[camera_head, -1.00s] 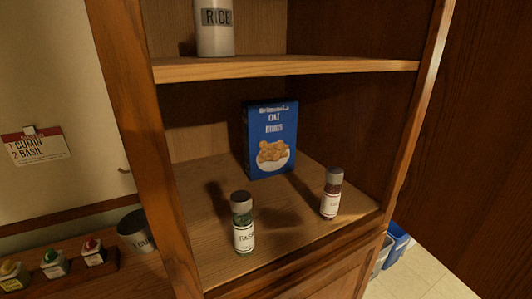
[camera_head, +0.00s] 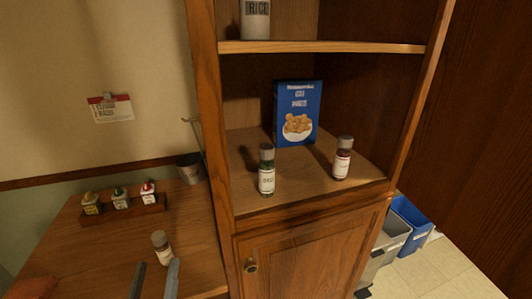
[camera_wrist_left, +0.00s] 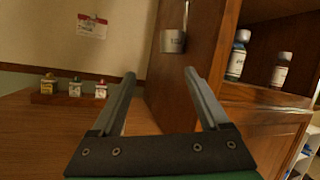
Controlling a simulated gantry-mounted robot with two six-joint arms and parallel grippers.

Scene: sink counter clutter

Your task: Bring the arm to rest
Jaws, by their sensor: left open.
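My left gripper (camera_head: 155,282) shows at the bottom edge of the head view, over the wooden counter (camera_head: 195,215). Its two fingers are apart with nothing between them; it also shows so in the left wrist view (camera_wrist_left: 160,74). A small jar (camera_head: 161,245) with a pale cap stands on the counter just beyond the fingers. Two spice jars stand upright on the lower cabinet shelf, apart from the gripper: one with green contents (camera_head: 266,172) and one with red contents (camera_head: 342,160). My right gripper is not in view.
A blue box (camera_head: 298,112) stands behind the shelf jars, and a rice canister (camera_head: 255,18) is above. A rack (camera_head: 122,212) of small bottles and a grey cup (camera_head: 189,168) are at the counter's back. The cabinet post (camera_head: 208,120) borders the counter. Bins (camera_head: 410,222) stand at right.

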